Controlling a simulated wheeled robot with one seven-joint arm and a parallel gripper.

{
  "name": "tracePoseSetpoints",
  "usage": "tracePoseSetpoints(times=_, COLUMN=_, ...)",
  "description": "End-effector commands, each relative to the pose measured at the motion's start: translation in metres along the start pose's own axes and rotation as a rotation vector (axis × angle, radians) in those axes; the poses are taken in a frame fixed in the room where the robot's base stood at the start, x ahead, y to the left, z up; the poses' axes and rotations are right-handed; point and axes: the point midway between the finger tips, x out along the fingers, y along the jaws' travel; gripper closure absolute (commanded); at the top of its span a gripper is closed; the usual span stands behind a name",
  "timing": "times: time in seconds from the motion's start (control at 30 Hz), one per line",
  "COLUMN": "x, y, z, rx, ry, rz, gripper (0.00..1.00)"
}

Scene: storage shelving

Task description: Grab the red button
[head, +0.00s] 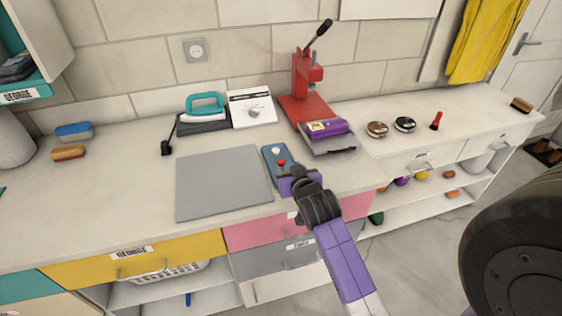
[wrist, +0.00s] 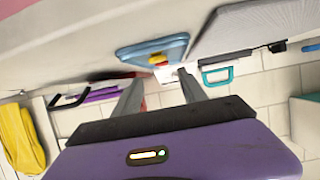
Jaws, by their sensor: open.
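The red button (head: 281,162) sits on a blue control box (head: 272,153) on the counter, in front of a white button (head: 275,150). My gripper (head: 287,176) is close to the near end of the box, and its purple body hides part of that end. In the wrist view, which looks upside down, the blue box (wrist: 150,50) lies ahead of the fingers. The red button shows there small, with a yellow part beside it. My gripper (wrist: 160,80) is open, its two grey fingers apart with nothing held between them.
A grey mat (head: 222,183) lies left of the box. A red press (head: 306,85) and a purple item on a grey tray (head: 329,140) stand behind and right. A teal iron (head: 205,104) and white device (head: 252,110) are at the wall. Drawers are below the counter edge.

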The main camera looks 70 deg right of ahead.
Motion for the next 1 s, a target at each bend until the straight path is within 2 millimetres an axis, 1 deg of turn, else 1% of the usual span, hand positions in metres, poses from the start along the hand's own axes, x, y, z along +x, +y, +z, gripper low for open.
tracePoseSetpoints(times=0.03, x=0.006, y=0.0, z=-0.001, rx=0.0, ry=0.0, rz=0.0, gripper=0.51)
tracePoseSetpoints(times=0.27, x=0.028, y=-0.002, z=-0.001, rx=0.0, ry=0.001, rz=0.0, gripper=0.51)
tracePoseSetpoints(times=0.5, x=0.058, y=-0.004, z=0.001, rx=0.0, ry=0.001, rz=-0.001, gripper=0.51)
tracePoseSetpoints(times=0.63, x=0.066, y=-0.004, z=0.001, rx=-0.001, ry=0.003, rz=-0.002, gripper=0.51)
tracePoseSetpoints(times=0.87, x=0.066, y=-0.005, z=0.002, rx=-0.001, ry=0.003, rz=-0.002, gripper=0.51)
tracePoseSetpoints(times=1.0, x=0.066, y=-0.005, z=0.002, rx=-0.001, ry=0.002, rz=-0.002, gripper=0.78)
